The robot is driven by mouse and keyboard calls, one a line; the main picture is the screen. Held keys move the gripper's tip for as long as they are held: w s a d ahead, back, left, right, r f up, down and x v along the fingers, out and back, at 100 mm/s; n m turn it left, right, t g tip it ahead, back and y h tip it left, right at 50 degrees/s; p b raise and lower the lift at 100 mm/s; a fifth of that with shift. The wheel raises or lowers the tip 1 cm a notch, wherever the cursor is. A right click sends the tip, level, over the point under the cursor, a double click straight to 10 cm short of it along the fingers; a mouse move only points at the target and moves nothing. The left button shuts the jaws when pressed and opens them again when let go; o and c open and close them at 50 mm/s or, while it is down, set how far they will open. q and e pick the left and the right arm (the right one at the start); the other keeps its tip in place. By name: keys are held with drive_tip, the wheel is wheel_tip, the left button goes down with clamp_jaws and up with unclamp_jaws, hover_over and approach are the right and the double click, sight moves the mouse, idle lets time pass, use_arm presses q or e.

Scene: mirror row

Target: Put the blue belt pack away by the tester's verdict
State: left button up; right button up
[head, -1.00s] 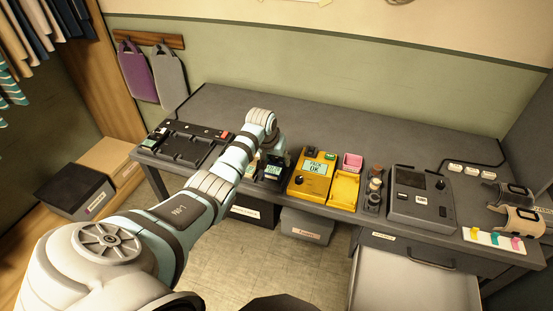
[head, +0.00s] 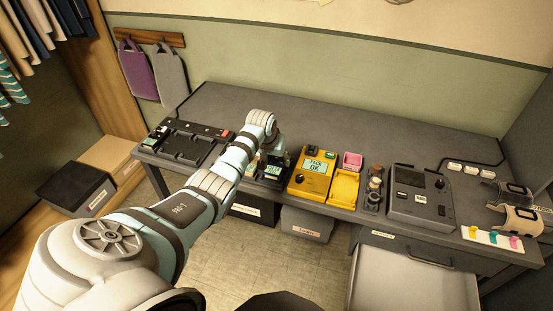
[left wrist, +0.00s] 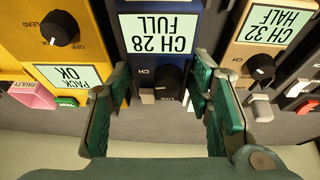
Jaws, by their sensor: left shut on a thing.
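The blue belt pack (left wrist: 160,30) shows a screen reading CH 28 FULL in the left wrist view, where the picture is upside down. My left gripper (left wrist: 160,112) has one finger on each side of the pack's knob end and is shut on the pack. In the head view the pack's lit screen (head: 273,171) shows below my left wrist, just left of the tester. The yellow tester (head: 312,175) reads PACK OK; its screen (left wrist: 68,75) also shows in the left wrist view. I cannot tell whether the pack touches the table. My right gripper is not in view.
A tan belt pack (left wrist: 250,50) reading CH 32 HALF stands close beside the blue one. A dark slotted tray (head: 180,148) lies at the table's left end. Two labelled bins, one dark (head: 250,213) and one grey (head: 305,226), stand under the front edge. A grey console (head: 420,208) stands right.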

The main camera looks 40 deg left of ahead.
use_arm(q)
drive_tip(key=shift+f+b, duration=0.55)
drive_tip(key=shift+f, duration=0.35)
drive_tip(key=o, duration=1.3)
drive_tip(key=shift+o, duration=0.2)
drive_tip(key=v, duration=1.2)
